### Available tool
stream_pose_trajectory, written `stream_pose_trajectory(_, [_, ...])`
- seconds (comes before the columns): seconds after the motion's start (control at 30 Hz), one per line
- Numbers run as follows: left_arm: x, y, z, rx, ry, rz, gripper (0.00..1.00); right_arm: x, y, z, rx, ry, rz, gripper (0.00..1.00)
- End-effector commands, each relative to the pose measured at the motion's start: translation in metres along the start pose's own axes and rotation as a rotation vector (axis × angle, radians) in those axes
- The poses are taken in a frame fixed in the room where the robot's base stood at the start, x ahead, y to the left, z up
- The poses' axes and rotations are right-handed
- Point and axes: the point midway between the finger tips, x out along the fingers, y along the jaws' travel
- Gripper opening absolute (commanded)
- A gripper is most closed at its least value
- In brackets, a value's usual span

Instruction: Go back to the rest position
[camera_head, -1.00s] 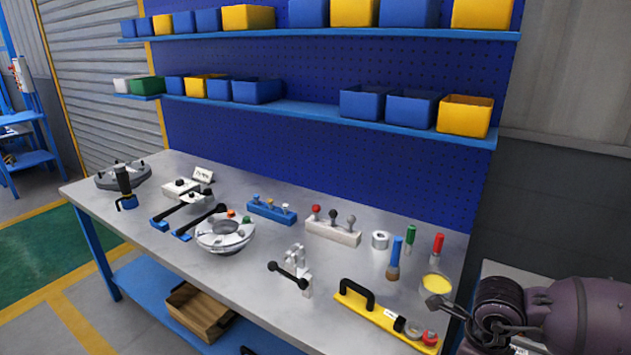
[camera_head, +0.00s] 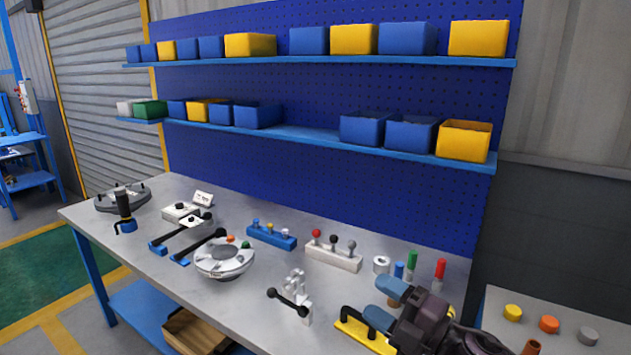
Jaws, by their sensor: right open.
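My right gripper (camera_head: 386,303) comes in from the lower right, above the front right part of the workbench. Its two blue-grey fingertips are apart, with nothing seen between them. A round silver flanged shell (camera_head: 224,260) sits on the bench left of the middle, well away from the gripper. A darker round flanged part (camera_head: 122,199) lies at the far left. My left gripper is not in view.
The metal workbench (camera_head: 250,297) also holds a toggle clamp (camera_head: 293,296), a blue knob rack (camera_head: 271,236), a white knob rack (camera_head: 333,256) and a red-handled tool (camera_head: 439,272). A side table (camera_head: 605,338) with coloured caps stands at right. Shelves (camera_head: 320,134) of bins hang behind.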

Motion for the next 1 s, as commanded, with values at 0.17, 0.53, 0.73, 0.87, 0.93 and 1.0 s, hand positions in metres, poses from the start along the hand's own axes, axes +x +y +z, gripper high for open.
stream_pose_trajectory(0.17, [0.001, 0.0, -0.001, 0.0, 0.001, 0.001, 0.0, -0.038, -0.039, 0.04, 0.424, -0.345, 0.078, 0.63])
stream_pose_trajectory(0.53, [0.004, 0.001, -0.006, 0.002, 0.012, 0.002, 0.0, -0.165, -0.161, 0.051, 1.102, -0.862, 0.159, 0.63])
stream_pose_trajectory(0.73, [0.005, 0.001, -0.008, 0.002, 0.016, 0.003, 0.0, -0.241, -0.214, 0.021, 1.279, -1.06, 0.226, 0.63])
stream_pose_trajectory(0.87, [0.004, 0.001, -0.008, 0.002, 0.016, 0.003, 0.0, -0.276, -0.239, -0.003, 1.334, -1.156, 0.238, 0.63])
stream_pose_trajectory(0.93, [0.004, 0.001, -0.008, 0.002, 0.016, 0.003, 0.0, -0.287, -0.248, -0.014, 1.353, -1.186, 0.233, 0.63])
stream_pose_trajectory(1.0, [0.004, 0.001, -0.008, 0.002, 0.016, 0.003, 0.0, -0.295, -0.253, -0.022, 1.362, -1.206, 0.226, 0.63])
